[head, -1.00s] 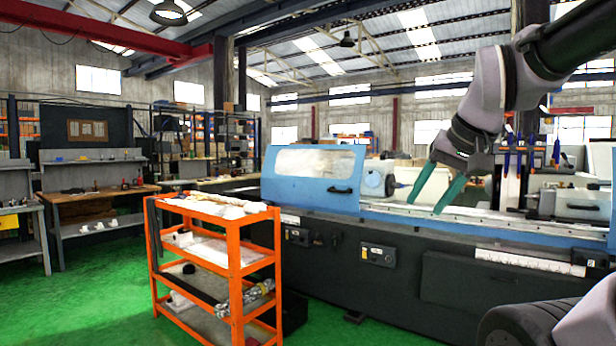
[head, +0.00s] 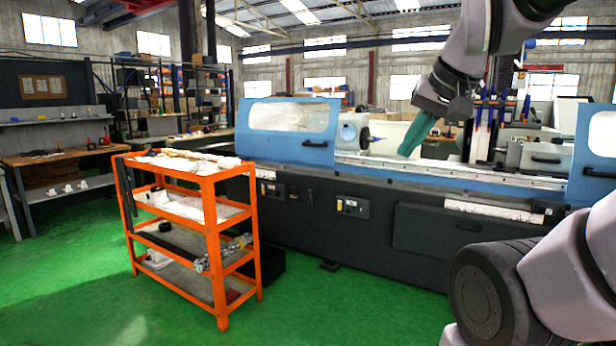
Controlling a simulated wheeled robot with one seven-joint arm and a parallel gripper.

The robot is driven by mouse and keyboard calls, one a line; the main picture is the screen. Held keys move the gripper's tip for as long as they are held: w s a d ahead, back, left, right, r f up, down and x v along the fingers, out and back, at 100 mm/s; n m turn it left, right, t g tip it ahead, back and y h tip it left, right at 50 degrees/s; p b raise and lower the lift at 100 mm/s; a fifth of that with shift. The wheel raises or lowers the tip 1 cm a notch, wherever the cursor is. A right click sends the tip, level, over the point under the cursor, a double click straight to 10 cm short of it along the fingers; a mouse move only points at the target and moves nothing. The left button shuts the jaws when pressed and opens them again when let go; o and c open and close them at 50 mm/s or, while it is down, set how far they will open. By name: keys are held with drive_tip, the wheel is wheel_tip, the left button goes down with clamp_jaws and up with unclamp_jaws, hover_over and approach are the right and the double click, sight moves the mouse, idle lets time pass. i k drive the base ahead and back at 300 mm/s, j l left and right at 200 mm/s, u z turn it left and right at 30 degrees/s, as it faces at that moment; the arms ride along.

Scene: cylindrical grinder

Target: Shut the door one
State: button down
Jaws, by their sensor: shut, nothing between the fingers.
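The grinder has two blue doors with windows and dark handles. The left door (head: 290,116) stands at the left end of the grinder, with its handle (head: 315,143) low on its right side. The right door (head: 592,186) is cut off by the right picture edge; its handle (head: 599,172) shows. A wide open gap lies between them. I cannot tell which is door one. My gripper (head: 406,152) is shut and empty, its green fingers pointing down in front of the gap, to the right of the left door and apart from both doors in the picture.
An orange shelf cart (head: 208,240) with loose items stands in front of the grinder's left end. A workbench (head: 60,156) is at the far left. The green floor (head: 330,308) before the grinder is clear.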

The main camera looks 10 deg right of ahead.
sight(256, 133)
drive_tip(key=i, duration=4.4)
